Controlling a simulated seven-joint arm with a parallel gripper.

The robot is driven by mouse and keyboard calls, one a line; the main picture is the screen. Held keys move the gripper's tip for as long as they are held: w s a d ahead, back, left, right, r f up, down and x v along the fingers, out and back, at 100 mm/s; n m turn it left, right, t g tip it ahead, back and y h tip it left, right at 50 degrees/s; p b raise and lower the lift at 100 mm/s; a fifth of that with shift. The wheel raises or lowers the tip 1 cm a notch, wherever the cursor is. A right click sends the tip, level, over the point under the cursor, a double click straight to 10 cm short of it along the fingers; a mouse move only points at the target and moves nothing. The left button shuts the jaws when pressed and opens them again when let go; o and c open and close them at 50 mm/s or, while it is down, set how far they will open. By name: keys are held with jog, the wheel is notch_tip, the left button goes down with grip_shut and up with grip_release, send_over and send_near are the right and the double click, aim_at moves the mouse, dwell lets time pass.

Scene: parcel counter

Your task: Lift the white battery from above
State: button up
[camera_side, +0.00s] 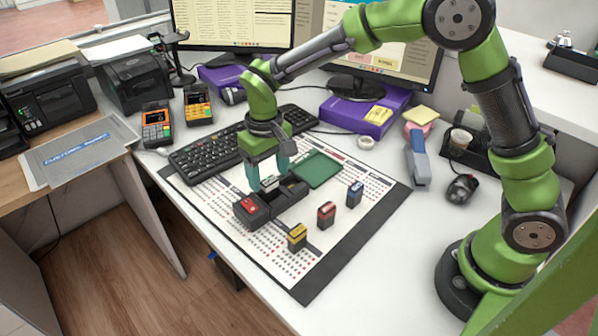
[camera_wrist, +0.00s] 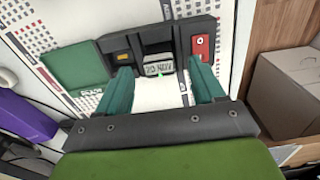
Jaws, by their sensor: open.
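The white battery (camera_wrist: 159,66) sits in the middle bay of a dark holder (camera_wrist: 150,35), its pale labelled top showing. In the side view the white battery (camera_side: 270,184) is partly hidden by my fingers. My gripper (camera_side: 268,177) is open and points down over the holder. In the wrist view my gripper (camera_wrist: 160,77) has one green finger on each side of the white battery, with nothing clasped. I cannot tell whether the fingers touch it. A red-topped block (camera_side: 250,204) is at one end of the holder.
A green panel (camera_side: 316,168) lies beside the holder. A keyboard (camera_side: 205,156) is behind it.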

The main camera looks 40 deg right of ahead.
aim_at(269, 180)
notch_tip(269, 180, down, 4)
jog(key=shift+w+d+f, duration=0.1)
jog(key=c, duration=1.1)
